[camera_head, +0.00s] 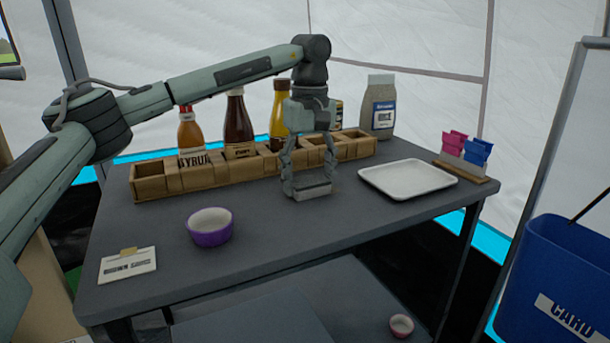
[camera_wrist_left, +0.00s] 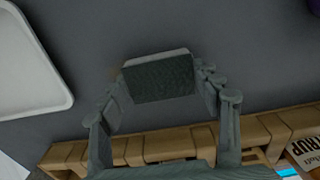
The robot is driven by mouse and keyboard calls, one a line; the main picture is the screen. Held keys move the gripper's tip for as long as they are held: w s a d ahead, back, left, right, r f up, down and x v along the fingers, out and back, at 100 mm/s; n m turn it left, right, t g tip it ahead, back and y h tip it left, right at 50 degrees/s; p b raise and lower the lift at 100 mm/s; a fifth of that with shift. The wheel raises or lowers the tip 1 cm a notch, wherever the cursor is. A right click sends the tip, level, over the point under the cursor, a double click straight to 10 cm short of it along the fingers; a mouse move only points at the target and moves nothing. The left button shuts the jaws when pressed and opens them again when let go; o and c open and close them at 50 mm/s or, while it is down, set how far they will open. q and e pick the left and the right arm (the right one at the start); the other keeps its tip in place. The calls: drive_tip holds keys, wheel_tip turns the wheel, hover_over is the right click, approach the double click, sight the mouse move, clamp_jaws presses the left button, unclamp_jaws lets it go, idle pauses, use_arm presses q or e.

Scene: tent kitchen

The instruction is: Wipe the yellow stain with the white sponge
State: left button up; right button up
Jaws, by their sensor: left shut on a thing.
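My left gripper (camera_head: 307,187) reaches down over the dark grey table (camera_head: 270,225), in front of the wooden rack. Its fingers are shut on the sponge (camera_head: 313,190), one finger at each side. In the left wrist view, the sponge (camera_wrist_left: 158,78) shows a dark grey face with a pale edge, between the fingertips of the left gripper (camera_wrist_left: 160,88). It is at or just above the tabletop; I cannot tell if it touches. I cannot make out a yellow stain in either view. My right gripper is not in view.
A wooden rack (camera_head: 155,187) with several bottles runs along the back. A white tray (camera_head: 408,180) lies right of the gripper, with a pink and blue packet holder (camera_head: 464,155) beyond. A purple bowl (camera_head: 210,228) and a card (camera_head: 128,265) stand front left. The front middle is clear.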

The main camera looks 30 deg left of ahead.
sight(323, 177)
use_arm(q)
drive_tip(key=shift+w+d+r+p, duration=0.15)
drive_tip(key=shift+w+d+p, duration=0.45)
drive_tip(key=shift+w, duration=0.05)
drive_tip(key=shift+w+d+p, duration=0.35)
drive_tip(key=shift+w, duration=0.2)
drive_tip(key=shift+w+d+p, duration=0.5)
drive_tip(key=shift+w+p, duration=0.1)
drive_tip(key=shift+p, duration=0.15)
drive_tip(key=shift+w+d+f+p, duration=0.3)
drive_tip(key=shift+w+d+p, duration=0.4)
drive_tip(key=shift+w, duration=0.15)
drive_tip(key=shift+r+p, duration=0.1)
drive_tip(key=shift+p, duration=0.3)
drive_tip(key=shift+s+a, duration=0.1)
drive_tip(key=shift+s, duration=0.05)
drive_tip(key=shift+s+a, duration=1.15)
drive_tip(key=shift+s, duration=0.2)
drive_tip(key=shift+s+a, duration=0.6)
drive_tip(key=shift+s, duration=0.2)
drive_tip(key=shift+s+a, duration=0.6)
drive_tip(key=shift+s, duration=0.2)
